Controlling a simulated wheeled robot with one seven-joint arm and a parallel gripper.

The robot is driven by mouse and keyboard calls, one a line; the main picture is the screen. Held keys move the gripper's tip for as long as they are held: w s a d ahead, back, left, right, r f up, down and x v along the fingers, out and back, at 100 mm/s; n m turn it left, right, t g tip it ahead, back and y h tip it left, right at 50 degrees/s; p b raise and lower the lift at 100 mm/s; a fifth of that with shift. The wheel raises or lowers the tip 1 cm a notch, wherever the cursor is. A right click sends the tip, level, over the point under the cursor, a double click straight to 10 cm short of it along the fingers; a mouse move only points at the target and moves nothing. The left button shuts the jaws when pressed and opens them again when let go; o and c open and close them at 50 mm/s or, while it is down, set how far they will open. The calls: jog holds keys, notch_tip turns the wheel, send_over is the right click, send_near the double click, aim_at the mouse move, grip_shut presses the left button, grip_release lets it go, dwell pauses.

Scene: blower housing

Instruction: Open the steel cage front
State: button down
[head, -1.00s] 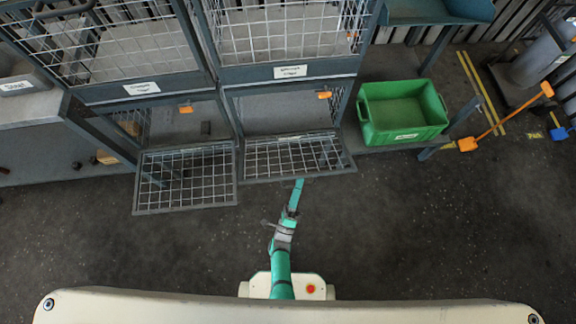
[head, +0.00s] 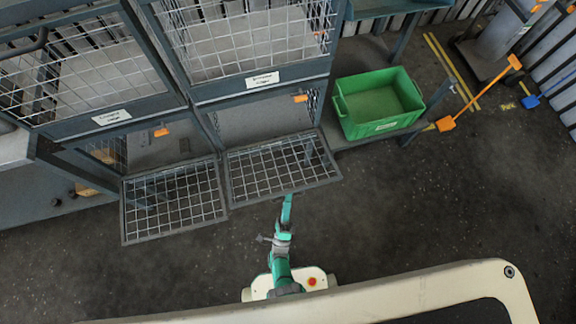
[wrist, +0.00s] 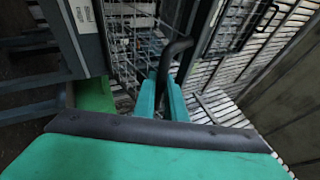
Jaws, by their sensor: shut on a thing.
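In the wrist view, my teal fingers (wrist: 162,98) are closed on a dark curved handle (wrist: 176,56); the exact contact is partly hidden by the fingers. The left lower mesh front (head: 172,200) is also folded outward beside it.
A green crate (head: 378,103) stands to the right of the cage. Upper mesh panels (head: 235,35) rise above the openings. The dark floor (head: 420,205) in front and to the right is clear.

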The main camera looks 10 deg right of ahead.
jog(key=shift+w+d+r, duration=0.1)
jog(key=shift+w, duration=0.25)
jog(key=c, duration=1.8)
grip_release()
jog(key=shift+s, duration=0.15)
jog(key=s+a, duration=0.2)
jog(key=s, duration=0.5)
jog(key=s+a+f, duration=0.1)
jog(key=s+a, duration=0.1)
jog(key=s, duration=0.5)
jog(key=shift+a+f, duration=0.2)
jog(key=shift+a, duration=0.2)
jog(key=shift+c, duration=0.3)
